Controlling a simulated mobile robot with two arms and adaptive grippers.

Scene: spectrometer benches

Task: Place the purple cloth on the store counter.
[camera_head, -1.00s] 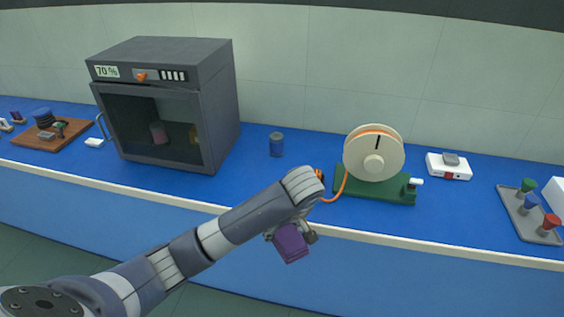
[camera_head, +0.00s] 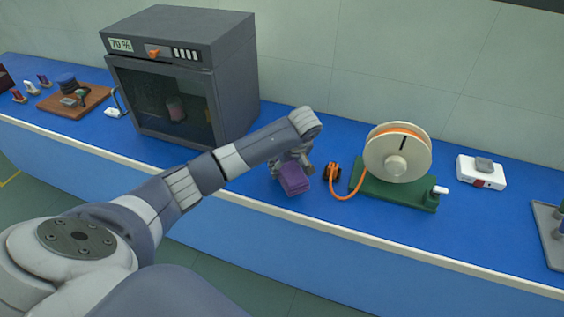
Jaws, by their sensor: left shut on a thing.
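The purple cloth (camera_head: 294,180) is a small folded block in the middle of the head view. My left gripper (camera_head: 288,166) is shut on it, and the wrist hides part of the jaws. The cloth shows over the front part of the blue counter (camera_head: 230,182); I cannot tell whether it touches the top. My right gripper is not in view.
A dark grey cabinet (camera_head: 185,25) stands left of the cloth. Right of it are an orange plug (camera_head: 332,173) with its cord, a cable reel (camera_head: 397,153) on a green base, and a white device (camera_head: 481,171). A wooden board (camera_head: 85,103) lies far left.

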